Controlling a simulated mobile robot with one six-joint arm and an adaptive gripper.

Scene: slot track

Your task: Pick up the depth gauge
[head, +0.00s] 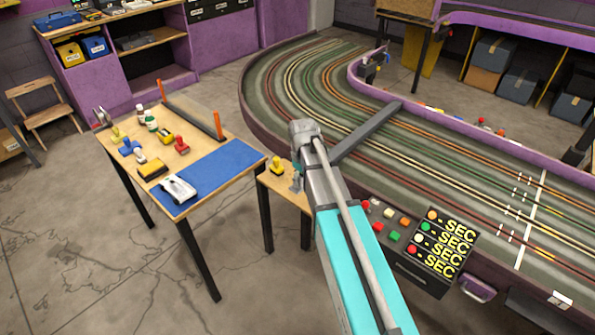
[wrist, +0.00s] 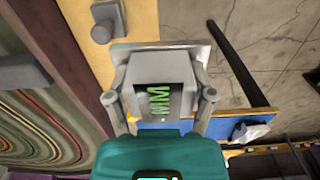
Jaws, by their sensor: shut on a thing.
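In the wrist view, the depth gauge (wrist: 158,92) is a grey block with green "MM" lettering and a pale flat edge beyond it. My gripper (wrist: 160,98) has one grey finger on each side of it and is shut on it. A wooden surface shows below and beyond the gauge; I cannot tell whether the gauge touches it. In the head view, my arm reaches to the small wooden stand (head: 280,190) between the workbench and the track. My gripper is mostly hidden there behind the arm, and the gauge cannot be made out.
A yellow tool (head: 277,166) sits on the small stand. The workbench (head: 215,142) at left holds a blue mat (head: 225,165), a white car (head: 178,188) and several small tools. The slot track (head: 300,75) and a control panel (head: 400,235) lie close at right.

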